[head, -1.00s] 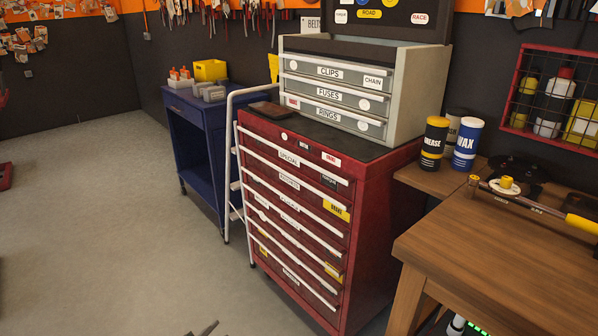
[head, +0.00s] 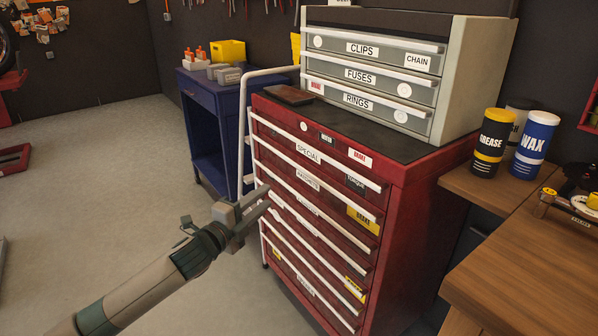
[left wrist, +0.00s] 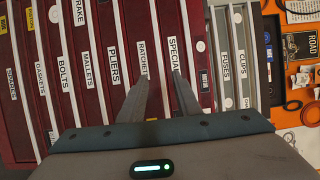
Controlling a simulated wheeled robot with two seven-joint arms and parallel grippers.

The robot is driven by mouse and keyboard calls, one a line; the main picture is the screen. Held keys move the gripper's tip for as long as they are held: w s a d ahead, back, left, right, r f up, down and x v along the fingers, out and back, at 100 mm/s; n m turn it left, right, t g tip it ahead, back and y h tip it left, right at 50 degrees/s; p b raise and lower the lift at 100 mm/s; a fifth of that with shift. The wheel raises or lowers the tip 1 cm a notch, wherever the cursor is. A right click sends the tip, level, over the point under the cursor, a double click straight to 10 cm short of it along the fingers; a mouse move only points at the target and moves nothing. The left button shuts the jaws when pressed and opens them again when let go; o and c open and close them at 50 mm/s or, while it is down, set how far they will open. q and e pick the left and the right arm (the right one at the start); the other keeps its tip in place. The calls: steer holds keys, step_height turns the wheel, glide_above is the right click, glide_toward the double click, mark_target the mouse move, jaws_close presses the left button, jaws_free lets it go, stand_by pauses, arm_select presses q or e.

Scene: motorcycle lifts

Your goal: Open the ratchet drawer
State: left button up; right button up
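The red tool cabinet (head: 420,215) has a stack of shut drawers with long white handles. The ratchet drawer, its label (head: 308,179) second from the top below SPECIAL, is shut; its label (left wrist: 143,58) also shows in the left wrist view. My left gripper (head: 264,200) is at the left side of the drawer fronts in the head view. In the left wrist view its two fingers (left wrist: 161,80) are apart with nothing between them, pointing at the fronts around the RATCHET and SPECIAL labels. I cannot tell whether they touch a handle. My right gripper is not in view.
A grey chest (head: 470,85) with CLIPS, FUSES and RINGS drawers stands on the cabinet. A blue cart (head: 205,125) stands behind left, and a wooden bench (head: 530,265) is at the right.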

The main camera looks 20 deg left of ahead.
mark_target(299, 169)
arm_select(q)
steer(key=shift+w, duration=0.1)
steer(key=x, duration=1.7)
steer(key=shift+w+f, duration=0.15)
steer(key=shift+w, duration=0.05)
jaws_close()
